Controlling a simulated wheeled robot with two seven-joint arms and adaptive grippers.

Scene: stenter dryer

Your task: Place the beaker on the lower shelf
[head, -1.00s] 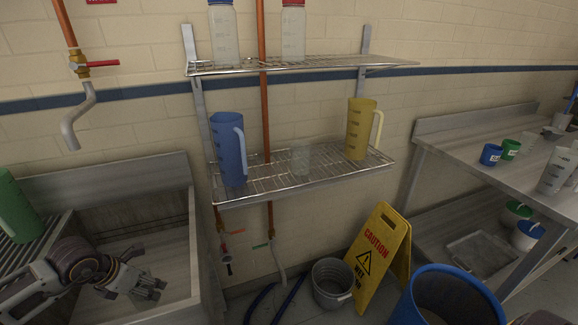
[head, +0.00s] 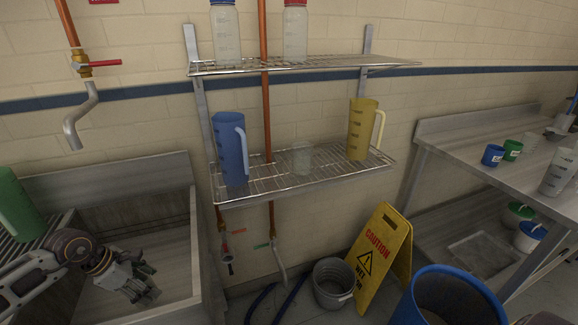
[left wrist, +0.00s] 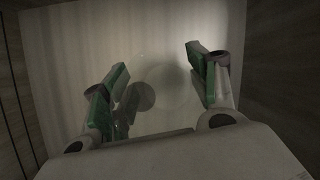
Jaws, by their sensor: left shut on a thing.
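My left gripper (head: 146,285) is low inside the sink at the left. In the left wrist view its green-padded fingers (left wrist: 158,85) stand around a faint, clear, round thing (left wrist: 165,97), which looks like a glass beaker. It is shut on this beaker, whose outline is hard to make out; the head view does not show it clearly. My right gripper is out of view.
The sink's right wall (head: 196,235) stands between my left gripper and the shelf. The upper shelf (head: 330,63) carries two bottles. A green jug (head: 18,205) stands left. A caution sign (head: 378,247), grey bucket (head: 331,280) and blue bin (head: 450,285) stand below.

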